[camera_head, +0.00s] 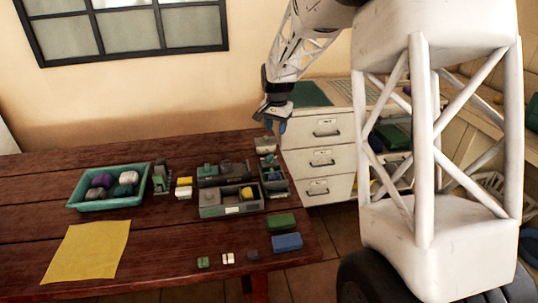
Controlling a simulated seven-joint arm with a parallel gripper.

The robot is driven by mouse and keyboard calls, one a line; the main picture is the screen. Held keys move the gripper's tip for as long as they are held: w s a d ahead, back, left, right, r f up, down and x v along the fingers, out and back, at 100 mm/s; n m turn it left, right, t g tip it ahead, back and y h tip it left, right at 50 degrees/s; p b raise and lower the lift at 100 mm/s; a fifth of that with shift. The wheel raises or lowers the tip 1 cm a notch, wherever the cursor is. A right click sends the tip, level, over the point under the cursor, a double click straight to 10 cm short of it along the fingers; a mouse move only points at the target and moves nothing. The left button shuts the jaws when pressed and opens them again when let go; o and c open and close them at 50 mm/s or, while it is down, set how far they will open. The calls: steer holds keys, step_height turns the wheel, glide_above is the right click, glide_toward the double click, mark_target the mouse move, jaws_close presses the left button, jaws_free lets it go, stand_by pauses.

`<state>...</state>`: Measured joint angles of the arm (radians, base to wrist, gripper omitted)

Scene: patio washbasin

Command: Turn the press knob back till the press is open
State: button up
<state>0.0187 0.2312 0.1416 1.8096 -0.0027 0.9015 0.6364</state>
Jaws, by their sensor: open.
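A small upright green and grey device (159,180), perhaps the press, stands beside the tray. A grey box-like fixture (216,210) with a yellow round piece (247,193) stands at the table's right. The press knob is too small to make out, and I cannot tell how far the press is open.
A teal tray (75,205) holds several purple and grey lumps. A yellow cloth (88,250) lies at the front left. Green (281,221) and blue (287,242) blocks lie near the right edge. White drawers (319,158) stand behind. The front middle of the table is mostly clear.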

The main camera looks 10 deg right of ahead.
mark_target(270, 155)
steer(key=w+f+m, duration=0.1)
steer(key=w+f, duration=0.8)
steer(key=w+f+m, duration=0.1)
steer(key=w+f, duration=0.3)
steer(key=shift+w+d+f+m+g, duration=0.3)
steer(key=shift+w+f, duration=0.1)
steer(key=shift+f, duration=3.9)
steer(key=shift+c, duration=0.4)
jaws_close()
